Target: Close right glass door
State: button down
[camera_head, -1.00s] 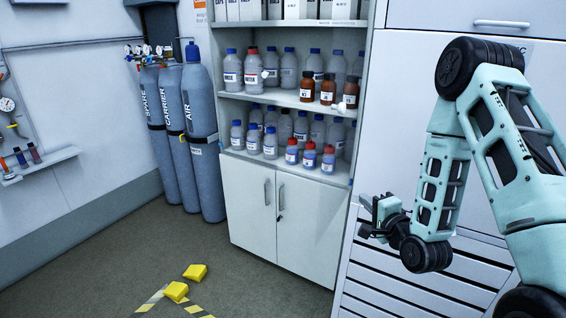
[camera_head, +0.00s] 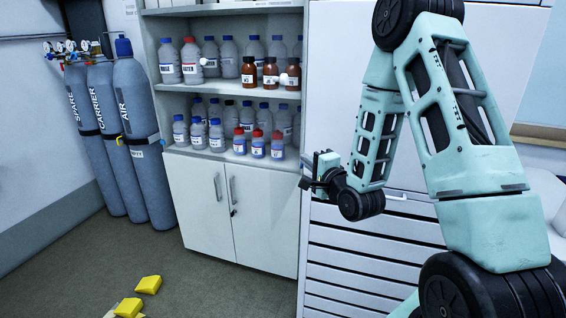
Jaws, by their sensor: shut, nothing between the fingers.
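A tall white cabinet (camera_head: 299,60) has open-looking upper shelves with bottles and two white lower doors. I cannot clearly make out the glass doors or whether the right one is open. Two small white round knobs show in front of the upper shelf, one left (camera_head: 204,61) and one right (camera_head: 284,78); what they are fixed to is hard to see. My gripper (camera_head: 308,174) is shut and empty. In the picture it lies over the cabinet's right edge, below and right of the right knob; its distance from the cabinet is unclear.
Grey gas cylinders (camera_head: 135,125) stand left of the cabinet. Yellow blocks (camera_head: 149,284) lie on the floor at the front left. A white unit with a slatted lower front (camera_head: 370,275) stands right of the cabinet, behind my arm.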

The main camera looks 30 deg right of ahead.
jog(key=w, duration=0.1)
jog(key=p, duration=0.2)
send_near(277, 145)
jog(key=w+d, duration=0.2)
jog(key=d, duration=0.1)
jog(key=w+a, duration=0.1)
jog(key=w+a+p, duration=0.1)
jog(key=shift+w+a+r, duration=0.1)
jog(key=shift+w+r, duration=0.1)
jog(key=shift+w, duration=0.2)
jog(key=shift+w+a+f, duration=0.15)
jog(key=shift+w+a, duration=0.1)
jog(key=shift+w, duration=0.15)
